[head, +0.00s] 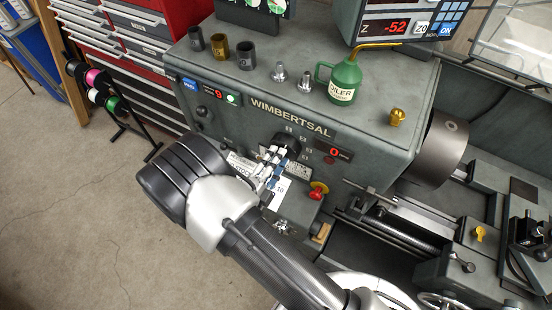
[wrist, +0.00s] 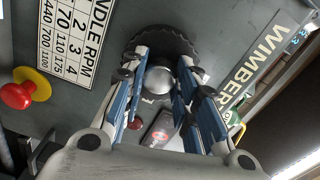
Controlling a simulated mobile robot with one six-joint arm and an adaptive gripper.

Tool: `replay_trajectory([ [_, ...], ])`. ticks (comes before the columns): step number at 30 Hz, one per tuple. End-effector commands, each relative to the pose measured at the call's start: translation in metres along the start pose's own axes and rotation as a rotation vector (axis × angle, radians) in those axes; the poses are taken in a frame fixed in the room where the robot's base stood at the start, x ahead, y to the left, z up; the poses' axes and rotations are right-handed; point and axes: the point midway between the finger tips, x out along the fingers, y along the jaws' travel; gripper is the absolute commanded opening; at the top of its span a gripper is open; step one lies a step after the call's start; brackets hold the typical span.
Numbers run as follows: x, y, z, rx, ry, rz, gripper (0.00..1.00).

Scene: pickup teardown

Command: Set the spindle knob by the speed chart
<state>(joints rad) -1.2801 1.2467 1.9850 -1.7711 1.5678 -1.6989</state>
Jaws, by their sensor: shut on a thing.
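The spindle knob (wrist: 160,42) is a dark, ridged round knob with a silver centre on the grey lathe headstock. In the head view it (head: 287,141) is partly hidden by my gripper (head: 273,158). In the wrist view my gripper (wrist: 168,68) has its two blue-sided fingers at the knob, one on each side, shut on it. The speed chart (wrist: 68,38) is a white plate with black figures, headed "…NDLE RPM", left of the knob in the wrist view. Its top-left part is cut off, and I cannot read the knob's setting.
A red and yellow stop button (head: 318,190) sits close to my gripper. A green oil can (head: 345,80) and several small metal parts stand on the headstock. The chuck (head: 440,150) is at right. Open floor (head: 80,230) lies at left.

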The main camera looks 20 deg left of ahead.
Motion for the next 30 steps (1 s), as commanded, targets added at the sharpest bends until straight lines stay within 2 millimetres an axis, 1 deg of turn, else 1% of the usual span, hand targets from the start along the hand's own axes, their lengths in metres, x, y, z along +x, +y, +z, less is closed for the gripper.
replay_trajectory([
  [6, -0.0001, 0.0004, -0.0001, -0.145, 0.003, 0.0, 0.04],
  [12, -0.0001, 0.0007, 0.0, -0.228, 0.005, -0.001, 0.04],
  [19, -0.0001, 0.0008, 0.0, -0.268, 0.005, -0.001, 0.04],
  [30, -0.0001, 0.0008, 0.0, -0.273, 0.005, -0.001, 0.04],
])
